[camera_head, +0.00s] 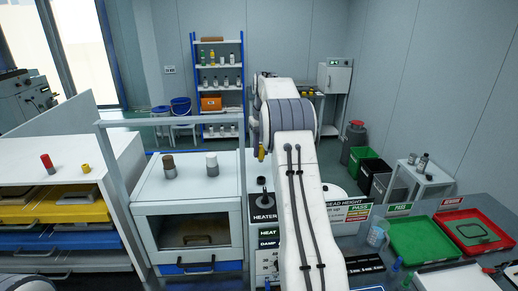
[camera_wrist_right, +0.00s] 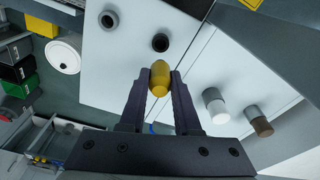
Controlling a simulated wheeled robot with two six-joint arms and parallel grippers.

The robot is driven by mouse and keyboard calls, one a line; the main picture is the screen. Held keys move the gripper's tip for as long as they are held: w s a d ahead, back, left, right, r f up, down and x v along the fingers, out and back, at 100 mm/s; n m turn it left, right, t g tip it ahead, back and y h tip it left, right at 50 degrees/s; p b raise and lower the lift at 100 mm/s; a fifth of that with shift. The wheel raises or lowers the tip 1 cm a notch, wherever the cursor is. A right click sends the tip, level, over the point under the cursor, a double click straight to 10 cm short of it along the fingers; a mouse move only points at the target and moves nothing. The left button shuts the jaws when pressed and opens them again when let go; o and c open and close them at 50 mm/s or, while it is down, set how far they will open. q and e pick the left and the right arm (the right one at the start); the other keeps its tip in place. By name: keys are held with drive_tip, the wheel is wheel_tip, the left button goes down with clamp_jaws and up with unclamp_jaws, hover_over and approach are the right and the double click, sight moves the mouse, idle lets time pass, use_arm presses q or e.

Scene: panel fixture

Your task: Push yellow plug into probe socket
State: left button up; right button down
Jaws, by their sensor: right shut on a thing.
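A yellow plug (camera_wrist_right: 160,82) is between the two dark fingers of my right gripper (camera_wrist_right: 161,74) in the right wrist view. The gripper is shut on it. In the head view the plug (camera_head: 262,153) shows below my right arm, above the white top by the HEATER label. A dark round socket-like fitting (camera_wrist_right: 160,42) lies just beyond the plug's tip in the wrist view, with a visible gap in the picture. A second dark fitting (camera_wrist_right: 109,20) is up and left of it. I cannot tell which is the probe socket. My left gripper is not seen.
A glass-fronted cabinet (camera_head: 198,208) with a brown-topped and a white-topped cylinder stands left of my right arm. Colored drawers (camera_head: 50,215) are further left. A green tray (camera_head: 418,238) and a red tray (camera_head: 474,232) are at right. My arm hides part of the bench.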

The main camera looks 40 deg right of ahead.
sight(262, 159)
drive_tip(key=shift+s+f+n, duration=0.1)
drive_tip(key=shift+s+n, duration=0.05)
drive_tip(key=shift+n, duration=0.25)
drive_tip(key=shift+f+b, duration=1.85)
drive_tip(key=shift+f, duration=0.9)
drive_tip(key=shift+p, duration=0.8)
drive_tip(key=shift+f+b, duration=0.9)
drive_tip(key=shift+f, duration=0.55)
drive_tip(key=c, duration=0.5)
unclamp_jaws()
drive_tip(key=shift+c, duration=0.2)
